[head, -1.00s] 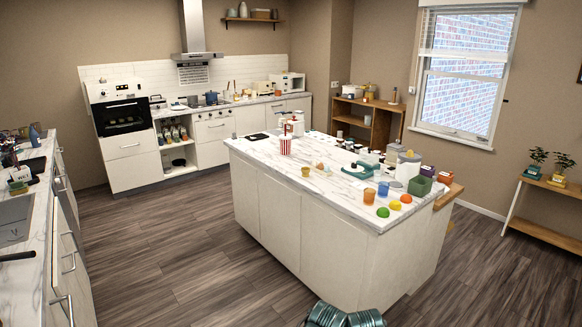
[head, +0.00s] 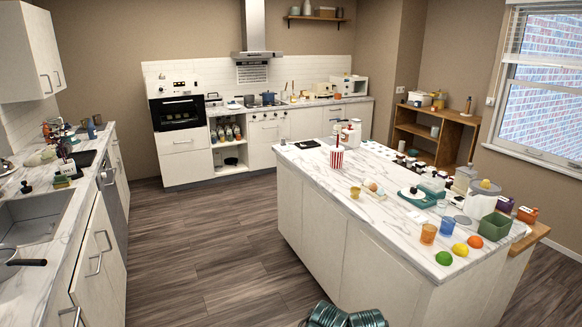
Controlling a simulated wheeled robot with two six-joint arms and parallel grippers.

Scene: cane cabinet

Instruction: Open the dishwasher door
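A grey-fronted panel that looks like the dishwasher door (head: 112,204) is set in the left counter run, between white cabinet fronts. I see it at a steep angle. It appears shut and upright, with a handle (head: 107,176) near its top.
The left counter (head: 78,205) holds a sink (head: 35,216), a pan and several small items. A white island (head: 345,232) crowded with fruit, cups and jars stands at right. Wood floor (head: 190,262) lies open between them. An oven (head: 178,113) is at the back.

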